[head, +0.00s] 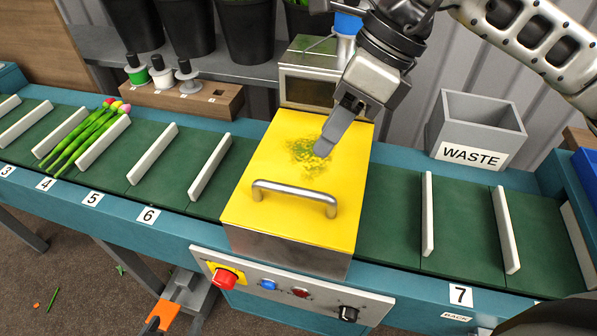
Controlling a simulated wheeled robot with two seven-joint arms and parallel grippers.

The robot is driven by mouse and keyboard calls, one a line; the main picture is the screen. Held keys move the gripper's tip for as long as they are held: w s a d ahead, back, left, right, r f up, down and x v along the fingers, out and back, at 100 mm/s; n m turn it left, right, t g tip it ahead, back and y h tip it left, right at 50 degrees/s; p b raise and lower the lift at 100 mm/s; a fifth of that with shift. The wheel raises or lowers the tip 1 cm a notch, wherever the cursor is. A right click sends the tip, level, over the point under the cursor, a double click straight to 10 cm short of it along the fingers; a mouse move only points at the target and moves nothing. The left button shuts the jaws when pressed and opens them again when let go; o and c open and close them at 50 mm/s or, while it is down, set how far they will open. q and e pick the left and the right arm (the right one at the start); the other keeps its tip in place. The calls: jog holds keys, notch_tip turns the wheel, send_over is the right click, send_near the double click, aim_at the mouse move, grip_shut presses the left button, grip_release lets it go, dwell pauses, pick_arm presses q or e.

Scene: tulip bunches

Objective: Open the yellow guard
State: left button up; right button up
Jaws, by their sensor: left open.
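The yellow guard (240,211) is a box cover with a curved metal handle (295,190) along its near edge. It lies shut over the belt in the middle of the head view. A blurred green and yellow patch (312,155) shows on its top. My right gripper (326,146) comes in from the upper right and points down over the far half of the guard, beyond the handle and apart from it. Only one finger shows clearly, so I cannot tell its opening. My left gripper is not recognisable in view.
The green belt (172,179) with white dividers runs left and right of the guard. A tulip bunch (85,136) lies on it at the left. A grey waste bin (485,110) stands at the right. A control panel (270,284) sits below, spools (161,72) behind.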

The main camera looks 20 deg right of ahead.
aim_at(293, 187)
jog(key=x, duration=1)
jog(key=shift+p, duration=0.35)
jog(key=shift+w, duration=0.1)
grip_shut()
